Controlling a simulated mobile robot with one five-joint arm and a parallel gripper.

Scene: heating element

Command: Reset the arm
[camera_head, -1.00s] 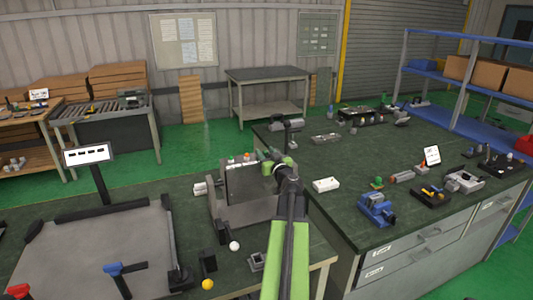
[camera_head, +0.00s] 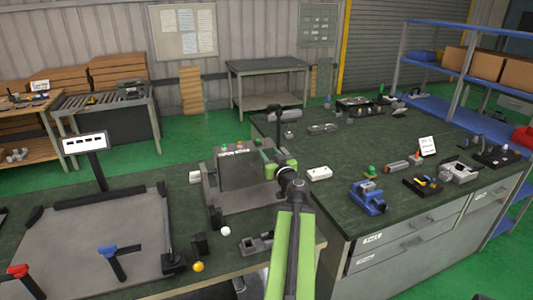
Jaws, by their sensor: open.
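My green and black arm rises from the bottom centre and bends at a dark joint beside the grey fixture. My gripper (camera_head: 272,158) is at its far end, small and partly hidden by the arm's own links. It is open, and I see nothing held in it. The grey block-shaped fixture (camera_head: 240,175), with small coloured buttons on top, stands on the bench just left of the arm. I cannot tell whether the gripper touches it.
A white ball (camera_head: 225,231) and a yellow ball (camera_head: 198,267) lie near the bench front. A flat grey plate (camera_head: 95,240) fills the left. Green floor is free behind.

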